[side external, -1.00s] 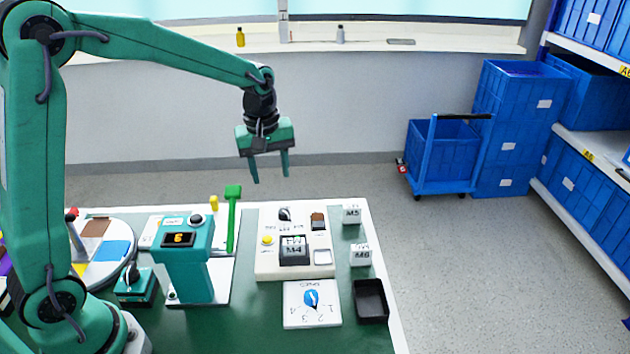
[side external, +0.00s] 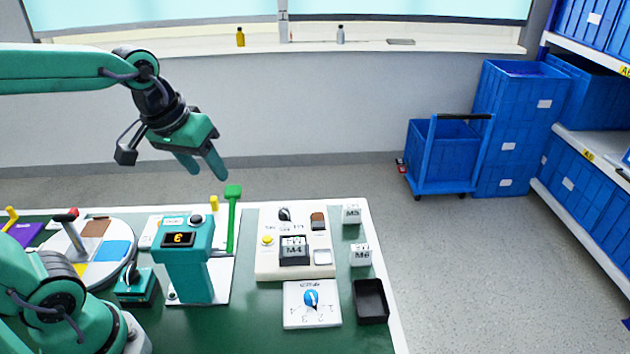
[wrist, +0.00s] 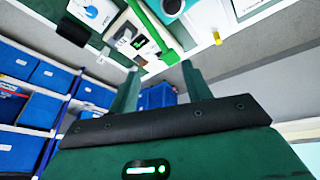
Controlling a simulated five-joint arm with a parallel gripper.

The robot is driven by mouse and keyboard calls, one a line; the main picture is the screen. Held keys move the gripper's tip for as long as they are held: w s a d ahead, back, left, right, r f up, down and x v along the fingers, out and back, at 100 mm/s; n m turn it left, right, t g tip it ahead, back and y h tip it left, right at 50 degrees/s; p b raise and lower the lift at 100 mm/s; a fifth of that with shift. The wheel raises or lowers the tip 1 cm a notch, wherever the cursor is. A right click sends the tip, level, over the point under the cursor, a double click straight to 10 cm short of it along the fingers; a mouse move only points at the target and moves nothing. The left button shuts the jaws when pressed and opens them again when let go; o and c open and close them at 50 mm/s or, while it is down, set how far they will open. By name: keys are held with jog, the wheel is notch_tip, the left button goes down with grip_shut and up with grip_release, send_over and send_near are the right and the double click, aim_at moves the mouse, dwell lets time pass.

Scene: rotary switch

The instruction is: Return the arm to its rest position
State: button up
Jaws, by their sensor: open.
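My gripper (side external: 202,166) is raised in the air above the back of the table, at the left of the side view. Its two green fingers are apart with nothing between them. In the wrist view the fingers (wrist: 158,85) also stand apart and empty. The rotary switch, a white plate with a blue knob (side external: 311,298), sits on the table front right of the gripper, well away from it. The knob also shows small at the top of the wrist view (wrist: 91,11).
The green table holds a teal device with a small display (side external: 178,239), a green lever (side external: 232,215), a white panel (side external: 266,269), blocks M5 (side external: 351,214) and M6 (side external: 360,255), a black tray (side external: 371,318) and a round turntable (side external: 115,272). Air around the gripper is clear.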

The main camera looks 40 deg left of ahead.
jog(key=s+m+t, duration=0.1)
jog(key=s+m, duration=0.2)
jog(key=s, duration=0.3)
jog(key=shift+s+f+m, duration=0.25)
jog(key=shift+f+m, duration=0.05)
